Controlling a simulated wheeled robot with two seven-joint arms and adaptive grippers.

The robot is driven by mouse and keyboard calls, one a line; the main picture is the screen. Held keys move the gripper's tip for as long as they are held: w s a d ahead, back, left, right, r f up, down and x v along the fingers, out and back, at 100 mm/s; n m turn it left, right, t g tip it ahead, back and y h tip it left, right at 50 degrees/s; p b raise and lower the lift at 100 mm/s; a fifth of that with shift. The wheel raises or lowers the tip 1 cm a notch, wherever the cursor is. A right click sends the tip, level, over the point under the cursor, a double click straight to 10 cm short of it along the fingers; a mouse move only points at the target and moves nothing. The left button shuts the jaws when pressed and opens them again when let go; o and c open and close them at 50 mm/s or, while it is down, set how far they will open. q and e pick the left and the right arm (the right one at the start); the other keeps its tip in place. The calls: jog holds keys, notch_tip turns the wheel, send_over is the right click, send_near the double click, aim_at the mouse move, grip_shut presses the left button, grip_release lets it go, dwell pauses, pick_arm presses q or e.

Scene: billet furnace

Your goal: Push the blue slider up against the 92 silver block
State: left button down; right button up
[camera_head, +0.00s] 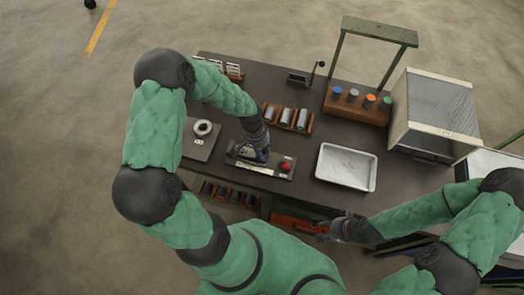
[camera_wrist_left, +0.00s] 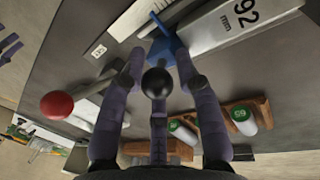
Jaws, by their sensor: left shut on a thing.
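The silver block marked "92 mm" (camera_wrist_left: 237,25) lies at the upper right of the left wrist view. The blue slider (camera_wrist_left: 168,48) is at the block's near end; I cannot tell whether they touch or a thin gap remains. My left gripper (camera_wrist_left: 160,72) is shut on the blue slider, its fingers around it with a black ball knob (camera_wrist_left: 157,82) between them.
A red ball lever (camera_head: 285,166) stands at the right of the fixture; it also shows in the left wrist view (camera_wrist_left: 57,105). A wooden rack with silver cylinders (camera_head: 287,117) is behind. A white tray (camera_head: 346,167) lies to the right. A ring on a plate (camera_head: 203,128) is to the left.

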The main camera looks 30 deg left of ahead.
pick_arm(q)
jog(key=shift+s+a, duration=0.1)
jog(key=shift+a, duration=0.35)
jog(key=c, duration=1)
grip_release()
jog(key=r, duration=0.4)
jog(key=a+r, duration=0.1)
jog(key=r, duration=0.3)
jog(key=a+r, duration=0.1)
jog(key=r, duration=0.2)
jog(key=shift+s+a+r, duration=0.1)
jog(key=shift+a+r, duration=0.1)
jog(key=shift+r, duration=0.2)
